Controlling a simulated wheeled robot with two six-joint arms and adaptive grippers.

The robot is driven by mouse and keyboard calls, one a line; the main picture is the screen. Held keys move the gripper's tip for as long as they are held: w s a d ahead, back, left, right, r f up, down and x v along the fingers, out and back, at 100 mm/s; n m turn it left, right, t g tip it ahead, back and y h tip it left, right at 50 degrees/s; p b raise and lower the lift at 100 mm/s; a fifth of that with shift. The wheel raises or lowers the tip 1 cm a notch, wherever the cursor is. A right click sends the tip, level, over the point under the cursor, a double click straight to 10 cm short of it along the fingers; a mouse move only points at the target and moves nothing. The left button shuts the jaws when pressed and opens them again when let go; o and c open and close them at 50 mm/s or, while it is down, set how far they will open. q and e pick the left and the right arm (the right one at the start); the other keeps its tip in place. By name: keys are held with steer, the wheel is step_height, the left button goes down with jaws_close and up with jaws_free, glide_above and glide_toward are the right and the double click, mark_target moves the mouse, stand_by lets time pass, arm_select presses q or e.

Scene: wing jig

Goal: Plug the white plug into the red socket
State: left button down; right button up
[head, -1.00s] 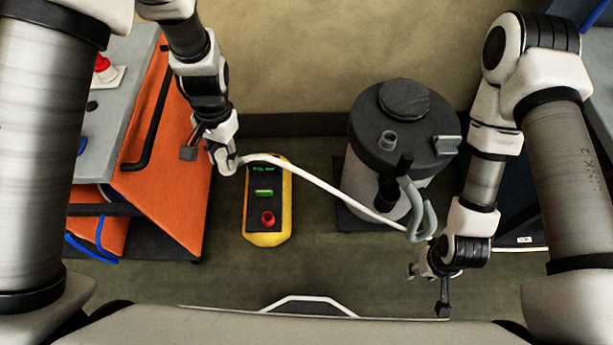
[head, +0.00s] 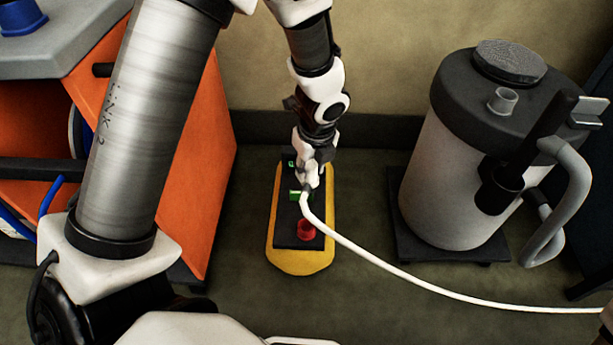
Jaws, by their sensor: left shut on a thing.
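My left gripper (head: 306,187) reaches down from the top over the yellow-edged socket box (head: 300,262) on the floor. It is shut on the white plug, which is mostly hidden by the fingers. The plug's white cable (head: 380,268) leaves the fingertips and curves to the right edge. The red socket (head: 306,230) is on the black face of the box, just below the gripper in the picture and apart from it. A green socket (head: 296,196) lies right beside the fingertips and is partly covered. I cannot tell whether the plug touches the box. My right gripper is not in view.
A grey tank with a dark lid (head: 505,95) and hose stands to the right of the box. An orange cabinet (head: 205,165) with a grey top is on the left. A wall closes off the back. Floor between box and tank is clear apart from the cable.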

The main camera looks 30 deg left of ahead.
mark_target(307, 192)
arm_select(q)
steer(key=f+m+b, duration=0.1)
steer(key=f+b, duration=0.1)
steer(key=f, duration=0.1)
steer(key=f+m+b, duration=0.2)
steer(key=f+b, duration=0.1)
steer(key=a+f+m+b, duration=0.1)
steer(key=f+b, duration=0.1)
steer(key=f, duration=0.2)
steer(key=shift+w+m+t+b, duration=0.15)
steer(key=shift+m+t+b, duration=0.15)
steer(key=shift+b, duration=0.05)
step_height(307, 192, down, 7)
steer(key=b, duration=0.7)
steer(key=shift+m, duration=0.4)
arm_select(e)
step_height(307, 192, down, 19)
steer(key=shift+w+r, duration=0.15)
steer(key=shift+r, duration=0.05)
arm_select(q)
steer(key=shift+w+a+f, duration=0.1)
steer(key=shift+a+f, duration=0.05)
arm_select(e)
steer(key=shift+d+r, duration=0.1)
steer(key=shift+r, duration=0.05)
arm_select(q)
steer(key=shift+f+b, duration=0.3)
steer(key=shift+f, duration=0.3)
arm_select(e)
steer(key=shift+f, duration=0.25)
